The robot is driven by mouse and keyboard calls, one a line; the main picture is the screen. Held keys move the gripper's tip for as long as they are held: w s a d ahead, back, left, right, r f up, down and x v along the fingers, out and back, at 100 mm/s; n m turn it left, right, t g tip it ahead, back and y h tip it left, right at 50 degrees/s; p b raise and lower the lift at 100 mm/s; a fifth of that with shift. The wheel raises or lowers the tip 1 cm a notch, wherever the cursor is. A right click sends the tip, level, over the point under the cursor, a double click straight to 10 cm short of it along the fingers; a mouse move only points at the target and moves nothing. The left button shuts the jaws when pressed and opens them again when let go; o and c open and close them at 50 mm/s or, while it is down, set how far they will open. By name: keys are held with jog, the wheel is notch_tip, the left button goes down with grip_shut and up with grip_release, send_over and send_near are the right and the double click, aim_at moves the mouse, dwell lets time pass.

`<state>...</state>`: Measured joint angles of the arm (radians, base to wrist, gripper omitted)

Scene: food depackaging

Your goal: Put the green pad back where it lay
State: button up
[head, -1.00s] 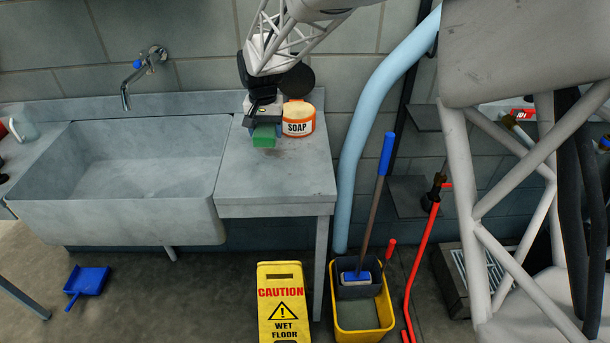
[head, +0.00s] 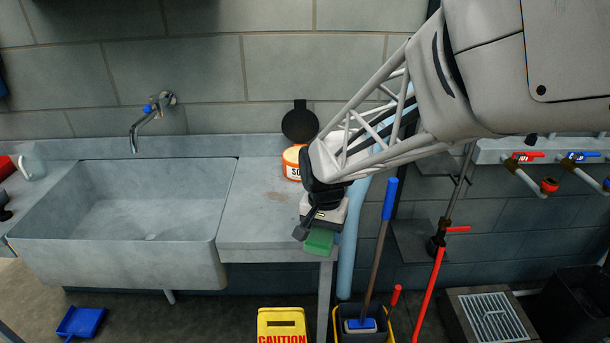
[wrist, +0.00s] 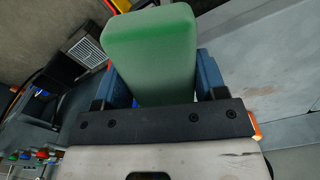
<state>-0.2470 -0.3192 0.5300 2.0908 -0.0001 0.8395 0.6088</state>
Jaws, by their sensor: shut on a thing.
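The green pad (head: 319,241) is in my gripper (head: 312,232), at the front right corner of the grey counter (head: 250,225) in the head view. In the wrist view the green pad (wrist: 152,50) stands between the two blue fingers of my gripper (wrist: 160,85), which are shut on its sides. I cannot tell from the head view exactly how high above the counter or floor the pad is. The orange and white soap tub (head: 292,160) stands at the back of the counter with its black lid up, partly hidden by my arm.
A deep grey sink (head: 125,255) with a tap adjoins the counter on the left. A yellow caution sign (head: 281,325), a mop bucket (head: 364,330) with a blue-handled mop, and a light blue pipe (head: 352,240) stand below and to the right. The counter's middle is clear.

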jog(key=shift+s+d+f, duration=0.2)
jog(key=shift+s+d, duration=0.15)
jog(key=shift+s, duration=0.3)
jog(key=shift+s+d+f, duration=0.15)
jog(key=shift+s+d, duration=0.15)
jog(key=shift+s, duration=0.3)
jog(key=shift+w, duration=0.1)
jog(key=w+a, duration=0.1)
jog(key=w, duration=0.4)
jog(key=w+a+f, duration=0.1)
jog(key=w, duration=0.4)
jog(key=w+a, duration=0.1)
jog(key=w, duration=0.4)
jog(key=shift+w+a+f, duration=0.2)
jog(key=shift+a+f, duration=0.05)
jog(key=shift+a, duration=0.05)
jog(key=shift+f, duration=1.75)
jog(key=shift+f, duration=0.15)
jog(key=o, duration=0.9)
